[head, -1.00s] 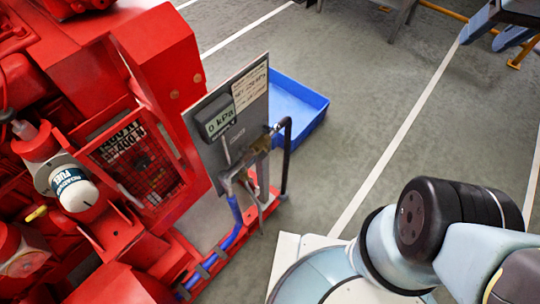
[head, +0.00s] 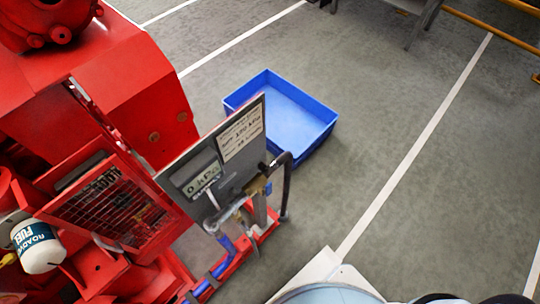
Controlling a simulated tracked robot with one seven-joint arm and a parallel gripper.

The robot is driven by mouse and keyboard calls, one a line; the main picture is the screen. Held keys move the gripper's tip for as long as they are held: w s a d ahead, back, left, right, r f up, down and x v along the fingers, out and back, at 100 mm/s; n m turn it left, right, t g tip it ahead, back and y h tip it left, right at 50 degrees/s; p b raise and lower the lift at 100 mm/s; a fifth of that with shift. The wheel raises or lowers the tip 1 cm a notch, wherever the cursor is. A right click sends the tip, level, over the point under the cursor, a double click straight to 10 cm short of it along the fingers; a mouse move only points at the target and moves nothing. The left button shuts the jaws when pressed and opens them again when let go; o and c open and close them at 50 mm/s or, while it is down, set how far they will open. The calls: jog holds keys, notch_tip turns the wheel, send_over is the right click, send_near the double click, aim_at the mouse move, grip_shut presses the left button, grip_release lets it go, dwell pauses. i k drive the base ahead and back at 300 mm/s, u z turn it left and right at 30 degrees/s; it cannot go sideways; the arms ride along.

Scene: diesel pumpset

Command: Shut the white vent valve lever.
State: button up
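A grey gauge panel (head: 235,188) stands upright at the side of the red pumpset, with a display reading 0 kPa (head: 202,178) and a paper label (head: 240,136). Brass and grey valve pipework (head: 257,186) sits at its right and lower edge, with a black bent hose (head: 287,185) curving down beside it. A small pale piece shows near the top of the brass fitting; it is too small to tell whether it is the white vent lever or how it is set. My gripper is out of view; only a pale part of my own body shows at the bottom edge.
The red pumpset (head: 120,75) fills the left, with a mesh guard (head: 115,210) and a white fuel filter (head: 38,246). A blue tray (head: 325,130) lies on the floor behind the panel. Blue hose (head: 205,287) runs low along the red base.

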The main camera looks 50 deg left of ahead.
aim_at(250, 232)
jog(key=z, duration=0.55)
jog(key=i, duration=1.05)
jog(key=u, duration=3.15)
jog(key=i, duration=0.65)
jog(key=u, duration=0.25)
